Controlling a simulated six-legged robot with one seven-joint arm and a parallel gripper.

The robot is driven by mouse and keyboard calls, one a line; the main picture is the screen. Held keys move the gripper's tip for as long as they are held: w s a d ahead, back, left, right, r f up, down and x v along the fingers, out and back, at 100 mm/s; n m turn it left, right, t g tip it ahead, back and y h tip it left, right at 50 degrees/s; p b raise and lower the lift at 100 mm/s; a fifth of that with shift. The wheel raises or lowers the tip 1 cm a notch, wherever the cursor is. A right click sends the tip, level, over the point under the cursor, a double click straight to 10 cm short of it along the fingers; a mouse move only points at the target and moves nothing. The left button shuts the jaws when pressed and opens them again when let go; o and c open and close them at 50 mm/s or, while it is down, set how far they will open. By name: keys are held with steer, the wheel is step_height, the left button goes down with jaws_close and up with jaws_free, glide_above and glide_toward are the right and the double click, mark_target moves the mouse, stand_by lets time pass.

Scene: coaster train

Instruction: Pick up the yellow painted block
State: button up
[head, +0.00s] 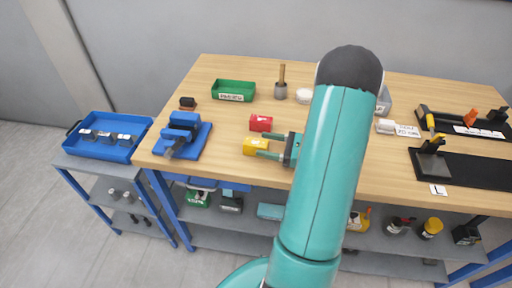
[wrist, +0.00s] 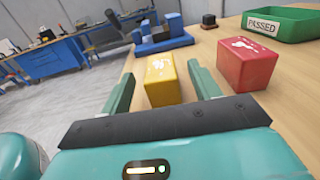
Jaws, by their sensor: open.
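The yellow painted block (head: 256,146) lies on the wooden workbench near its front edge in the head view. In the wrist view the yellow block (wrist: 162,81) sits between the two green fingers, ahead of the palm, with a pale marking on its top. My gripper (head: 269,146) is open, its fingers pointing left, one on the far side and one on the near side of the block. It also shows open in the wrist view (wrist: 163,88). Whether either finger touches the block I cannot tell.
A red block (head: 261,123) stands close behind the yellow one, beside the far finger. A blue vise (head: 183,135) is to the left, and a green PASSED bin (head: 233,91) is farther back. A blue tray (head: 103,138) sits on a side cart. Bare bench lies between vise and blocks.

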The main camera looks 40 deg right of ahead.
mark_target(256, 142)
steer(key=x, duration=0.4)
steer(key=c, duration=1.3)
steer(key=shift+c, duration=0.2)
steer(key=shift+r, duration=0.1)
steer(key=shift+r, duration=0.55)
step_height(256, 142, up, 2)
steer(key=shift+a+r, duration=0.1)
steer(key=shift+r, duration=0.1)
steer(key=s+a+r, duration=0.5)
steer(key=a+r, duration=0.4)
steer(key=a, duration=0.3)
steer(key=shift+a+r, duration=0.25)
steer(key=shift+a, duration=0.1)
